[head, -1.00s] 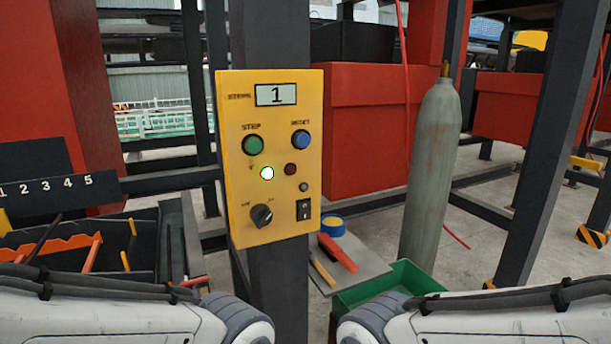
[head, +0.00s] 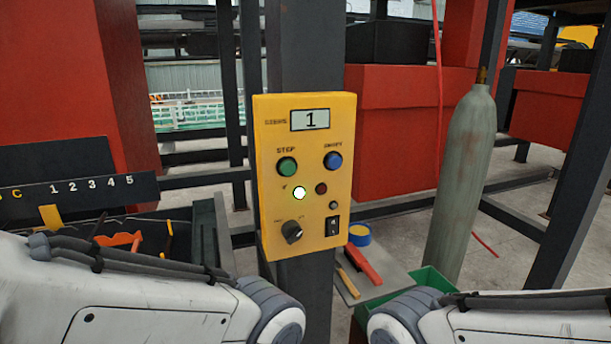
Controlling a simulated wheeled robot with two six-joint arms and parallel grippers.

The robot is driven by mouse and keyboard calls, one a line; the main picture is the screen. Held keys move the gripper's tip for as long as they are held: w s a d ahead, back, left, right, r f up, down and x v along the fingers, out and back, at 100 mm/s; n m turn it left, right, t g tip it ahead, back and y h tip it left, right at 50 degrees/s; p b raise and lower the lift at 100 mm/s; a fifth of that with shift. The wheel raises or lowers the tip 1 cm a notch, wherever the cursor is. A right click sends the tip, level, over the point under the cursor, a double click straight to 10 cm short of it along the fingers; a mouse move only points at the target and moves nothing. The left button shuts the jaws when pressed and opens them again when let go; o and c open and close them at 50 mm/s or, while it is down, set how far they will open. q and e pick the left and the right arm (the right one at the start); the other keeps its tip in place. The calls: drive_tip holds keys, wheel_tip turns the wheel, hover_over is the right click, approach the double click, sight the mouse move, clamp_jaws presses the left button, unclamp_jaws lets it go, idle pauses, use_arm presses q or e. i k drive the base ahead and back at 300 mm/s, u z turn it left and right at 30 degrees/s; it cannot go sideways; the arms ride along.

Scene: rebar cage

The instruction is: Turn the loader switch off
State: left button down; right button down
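A yellow control panel (head: 305,170) is fixed to a dark upright post in the middle of the head view. Its display reads 1. It carries a green button (head: 287,166), a blue button (head: 333,160), a lit white-green lamp (head: 299,192), a dark red lamp (head: 321,188), a black rotary knob (head: 292,231) and a small black rocker switch (head: 332,226) at lower right. The labels are too small to read surely, so I cannot tell which one is the loader switch. My arms show at the bottom, below the panel. Neither gripper is in view.
A grey gas cylinder (head: 461,185) stands right of the panel. A green bin (head: 431,282) and a board with a red tool (head: 362,265) lie low behind the panel. A dark tray with orange parts (head: 121,240) is at left. Red and dark steel frames surround the place.

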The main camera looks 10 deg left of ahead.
sight(291, 230)
drive_tip(key=k, duration=1.15)
drive_tip(key=z, duration=0.4)
drive_tip(key=i, duration=0.6)
drive_tip(key=u, duration=0.1)
